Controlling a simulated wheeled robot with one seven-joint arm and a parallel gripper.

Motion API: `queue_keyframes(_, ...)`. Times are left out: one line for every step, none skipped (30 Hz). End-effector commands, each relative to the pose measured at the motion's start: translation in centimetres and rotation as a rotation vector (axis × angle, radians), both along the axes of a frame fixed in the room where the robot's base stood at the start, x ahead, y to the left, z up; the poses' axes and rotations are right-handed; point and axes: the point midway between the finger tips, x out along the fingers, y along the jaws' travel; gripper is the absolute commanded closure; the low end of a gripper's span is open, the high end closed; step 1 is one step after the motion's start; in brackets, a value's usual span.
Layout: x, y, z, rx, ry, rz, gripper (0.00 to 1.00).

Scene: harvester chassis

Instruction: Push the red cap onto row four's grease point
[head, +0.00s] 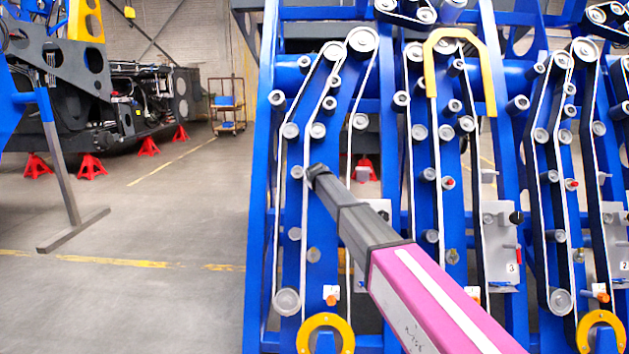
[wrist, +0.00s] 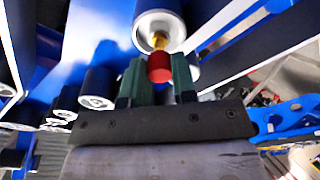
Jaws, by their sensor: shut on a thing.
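My gripper (wrist: 159,80) has its two green fingers shut on the red cap (wrist: 160,67) in the wrist view. A brass grease point (wrist: 158,42) sticks out of a silver roller end (wrist: 157,25) directly behind the cap. The cap is lined up close to the brass, and I cannot tell whether it touches or sits on it. In the head view my gripper (head: 316,172) reaches the leftmost visible row of belts and rollers (head: 327,220). The cap is hidden there. Plates marked 3 (head: 513,267) and 2 are on the rows to its right; no number shows on this row.
Red pieces sit on rollers of the rows to the right (head: 449,183) (head: 571,184). Blue frame bars (head: 262,200), white belts and other rollers (wrist: 97,88) crowd closely around my gripper. A yellow hoop (head: 460,40) stands right of it. Open floor (head: 170,220) lies left.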

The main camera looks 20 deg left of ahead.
Motion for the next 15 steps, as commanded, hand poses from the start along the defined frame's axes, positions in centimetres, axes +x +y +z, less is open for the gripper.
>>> queue_keyframes(0.02, 0.01, -0.01, 0.0, 0.0, 0.0, 0.96)
queue_keyframes(0.03, 0.01, -0.02, 0.0, 0.0, 0.0, 0.96)
queue_keyframes(0.07, 0.02, -0.03, 0.0, 0.0, 0.0, 0.96)
queue_keyframes(0.12, 0.03, -0.05, 0.0, 0.0, 0.0, 0.96)
queue_keyframes(0.15, 0.04, -0.07, 0.0, 0.0, 0.0, 0.96)
queue_keyframes(0.22, 0.06, -0.11, 0.0, 0.0, 0.0, 0.96)
queue_keyframes(0.27, 0.08, -0.13, 0.0, 0.0, 0.0, 0.96)
queue_keyframes(0.32, 0.1, -0.16, 0.0, 0.0, 0.0, 0.96)
queue_keyframes(0.41, 0.12, -0.21, 0.0, 0.0, 0.0, 0.96)
queue_keyframes(0.46, 0.12, -0.23, 0.0, 0.0, 0.0, 0.96)
queue_keyframes(0.51, 0.14, -0.26, 0.0, 0.0, 0.0, 0.96)
queue_keyframes(0.58, 0.16, -0.32, 0.0, 0.0, 0.0, 0.96)
queue_keyframes(0.63, 0.18, -0.34, 0.0, 0.0, 0.0, 0.96)
queue_keyframes(0.69, 0.19, -0.38, 0.0, 0.0, 0.0, 0.96)
queue_keyframes(0.77, 0.2, -0.41, 0.0, 0.0, 0.0, 0.96)
